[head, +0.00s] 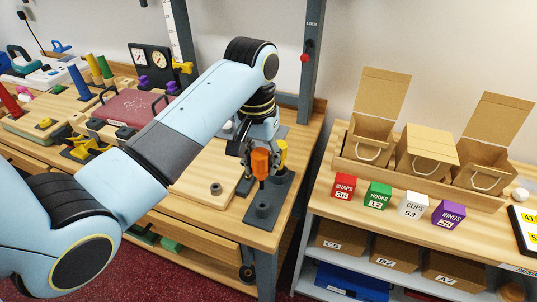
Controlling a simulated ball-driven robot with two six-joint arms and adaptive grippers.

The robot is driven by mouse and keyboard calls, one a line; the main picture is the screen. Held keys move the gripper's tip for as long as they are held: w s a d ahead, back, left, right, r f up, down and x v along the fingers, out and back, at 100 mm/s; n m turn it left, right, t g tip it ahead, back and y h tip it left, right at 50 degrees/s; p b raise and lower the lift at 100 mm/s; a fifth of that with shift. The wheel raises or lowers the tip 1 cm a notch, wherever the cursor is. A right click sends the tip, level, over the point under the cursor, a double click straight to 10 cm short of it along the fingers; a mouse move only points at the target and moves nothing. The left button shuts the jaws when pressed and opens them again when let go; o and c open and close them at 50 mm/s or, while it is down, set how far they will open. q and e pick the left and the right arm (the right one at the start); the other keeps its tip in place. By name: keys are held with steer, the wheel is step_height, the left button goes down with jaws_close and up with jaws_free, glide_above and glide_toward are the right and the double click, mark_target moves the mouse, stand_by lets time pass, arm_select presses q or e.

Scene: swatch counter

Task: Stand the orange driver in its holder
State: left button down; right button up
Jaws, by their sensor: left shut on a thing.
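The orange driver (261,166) is upright, handle on top, at the right end of the left workbench. My left gripper (259,146) points down and is shut on its handle. The dark grey holder (266,213) stands on the bench right below the driver. The driver's lower end is over the holder's front socket; I cannot tell whether it is inside it or just above. A yellow-handled tool (282,150) shows just behind, partly hidden by my gripper. My right gripper is not in view.
A grey post (311,60) with a red knob rises behind the bench. A wooden board (205,178) lies left of the holder. A second counter (345,205) at the right bears open cartons and coloured blocks, across a gap. Tools and a maroon case (132,106) crowd the left.

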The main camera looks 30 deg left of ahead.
arm_select(q)
steer(key=shift+f+b, duration=0.4)
steer(key=shift+f, duration=2.4)
steer(key=shift+d+r+p, duration=0.1)
steer(key=shift+r+p, duration=0.05)
steer(key=shift+p, duration=0.35)
steer(key=shift+f, duration=0.95)
steer(key=shift+f+b, duration=0.3)
steer(key=shift+f, duration=0.15)
steer(key=shift+f, duration=0.3)
